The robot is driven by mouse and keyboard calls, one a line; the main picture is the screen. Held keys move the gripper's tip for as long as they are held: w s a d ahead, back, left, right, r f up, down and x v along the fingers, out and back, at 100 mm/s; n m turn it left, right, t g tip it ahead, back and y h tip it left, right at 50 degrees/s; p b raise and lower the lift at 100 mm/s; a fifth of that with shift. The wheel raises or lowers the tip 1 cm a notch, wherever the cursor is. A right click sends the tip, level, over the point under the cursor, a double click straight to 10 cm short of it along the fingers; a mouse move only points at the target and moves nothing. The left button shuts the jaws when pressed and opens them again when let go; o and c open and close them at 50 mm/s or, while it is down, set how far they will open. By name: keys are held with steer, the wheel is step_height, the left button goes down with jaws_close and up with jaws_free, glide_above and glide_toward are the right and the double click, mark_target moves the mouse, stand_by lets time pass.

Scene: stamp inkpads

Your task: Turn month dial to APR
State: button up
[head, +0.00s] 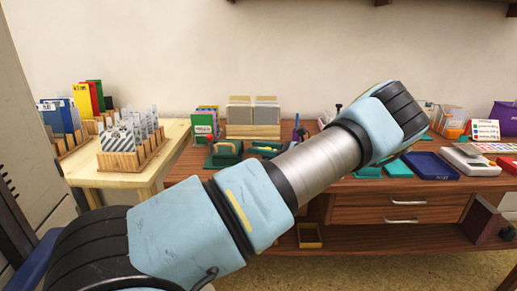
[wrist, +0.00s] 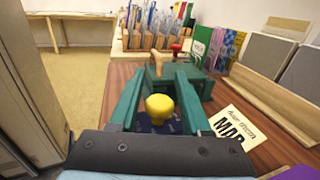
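In the wrist view, a round yellow knob (wrist: 158,106) stands on a dark blue dial base (wrist: 168,127) with small marks I cannot read. My gripper (wrist: 161,76) is open, its two green fingers on either side of the knob with visible gaps. A cream card (wrist: 232,128) reading "MAR" lies to the right of the dial. In the head view, my arm crosses the desk and hides the dial and gripper.
A green block (wrist: 208,87) with a wooden handle stands just beyond the fingers. Card holders (wrist: 270,85) line the right side. A blue tray (head: 434,166) lies on the desk (head: 350,186) at right. A wooden side table (head: 170,135) stands left.

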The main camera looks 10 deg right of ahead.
steer(key=shift+o, duration=0.9)
steer(key=b+v, duration=0.2)
steer(key=v, duration=0.8)
steer(key=shift+s+d, duration=0.2)
steer(key=shift+d, duration=0.15)
steer(key=shift+d, duration=0.1)
